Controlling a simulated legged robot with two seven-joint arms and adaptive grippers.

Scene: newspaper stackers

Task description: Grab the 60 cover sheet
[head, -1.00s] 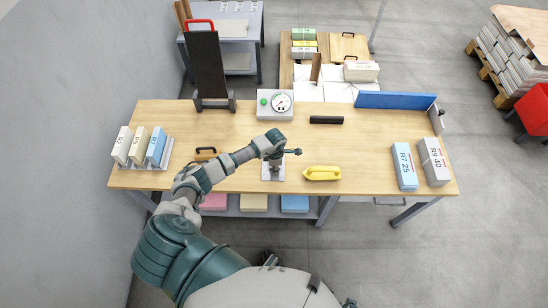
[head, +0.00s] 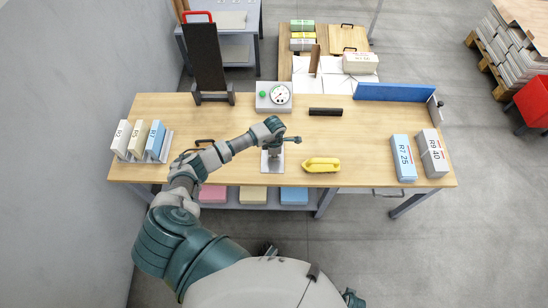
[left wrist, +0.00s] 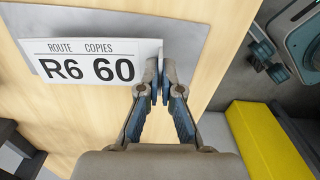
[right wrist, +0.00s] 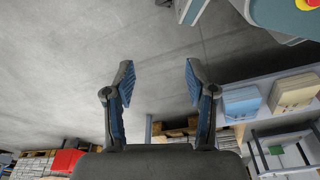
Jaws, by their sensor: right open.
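The 60 cover sheet (left wrist: 92,64) is a white card printed "R6 60" under the words "ROUTE COPIES". It lies against a curved grey metal plate (left wrist: 186,28) in the left wrist view. My left gripper (left wrist: 160,82) has its fingertips together at the card's right edge, with that edge between them. In the head view my left gripper (head: 284,138) is over the small metal stand (head: 272,161) at the table's front middle; the card cannot be made out there. My right gripper (right wrist: 158,80) is open and empty, over the floor, away from the table.
A yellow tool (head: 321,165) lies right of the stand. A dial scale (head: 273,96) and black bar (head: 325,112) are behind. Labelled bundles stand at left in a rack (head: 166,146); blue (head: 403,157) and grey (head: 433,153) ones lie at right.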

